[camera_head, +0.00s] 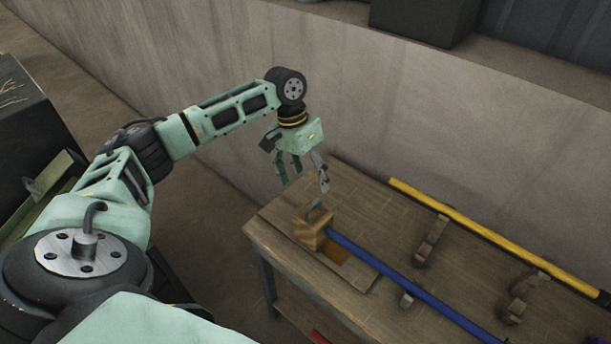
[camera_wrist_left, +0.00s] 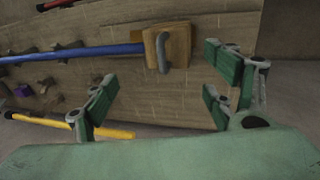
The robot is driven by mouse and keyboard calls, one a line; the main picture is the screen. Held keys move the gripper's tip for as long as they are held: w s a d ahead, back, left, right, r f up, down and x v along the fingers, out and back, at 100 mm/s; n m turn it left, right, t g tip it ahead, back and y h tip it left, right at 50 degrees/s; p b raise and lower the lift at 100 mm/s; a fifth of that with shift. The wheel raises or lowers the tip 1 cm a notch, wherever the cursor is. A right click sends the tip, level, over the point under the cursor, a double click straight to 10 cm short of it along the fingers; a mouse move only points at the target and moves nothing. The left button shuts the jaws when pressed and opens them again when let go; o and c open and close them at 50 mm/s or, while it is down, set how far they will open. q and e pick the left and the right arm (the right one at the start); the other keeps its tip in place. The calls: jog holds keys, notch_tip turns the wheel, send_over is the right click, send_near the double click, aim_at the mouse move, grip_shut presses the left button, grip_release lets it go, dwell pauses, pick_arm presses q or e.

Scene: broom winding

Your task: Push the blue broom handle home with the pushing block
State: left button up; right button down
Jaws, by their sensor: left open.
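The pushing block (camera_head: 309,238) is a wooden block with a curved grey handle on top, near the left end of the workbench. The blue broom handle (camera_head: 400,276) runs from the block's right side toward the lower right. In the left wrist view the block (camera_wrist_left: 178,47) appears to touch the end of the blue handle (camera_wrist_left: 80,53). My left gripper (camera_head: 304,178) is open and empty, above and slightly behind the block. Its green fingers (camera_wrist_left: 160,88) are spread in the left wrist view, apart from the block. My right gripper is in neither view.
The wooden workbench (camera_head: 365,205) has a recess beside the block. A yellow handle (camera_head: 490,240) lies along its far side, near wooden holders (camera_head: 431,241). A concrete wall (camera_head: 400,110) stands behind. A red handle (camera_wrist_left: 60,4) shows in the left wrist view.

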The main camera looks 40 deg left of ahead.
aim_at(312, 203)
pick_arm(q)
jog(key=b+x, duration=0.5)
jog(key=shift+w+a, duration=0.1)
jog(key=shift+a, duration=0.05)
jog(key=shift+f, duration=0.25)
jog(key=x, duration=0.3)
jog(key=shift+d+f, duration=0.3)
jog(key=shift+f, duration=0.2)
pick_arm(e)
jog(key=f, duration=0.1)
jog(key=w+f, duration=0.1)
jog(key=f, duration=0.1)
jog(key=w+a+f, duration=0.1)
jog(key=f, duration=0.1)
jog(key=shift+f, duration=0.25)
pick_arm(q)
jog(key=shift+c, duration=0.4)
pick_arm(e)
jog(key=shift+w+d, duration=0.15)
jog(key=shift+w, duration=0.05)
pick_arm(q)
jog(key=c, duration=0.6)
grip_shut()
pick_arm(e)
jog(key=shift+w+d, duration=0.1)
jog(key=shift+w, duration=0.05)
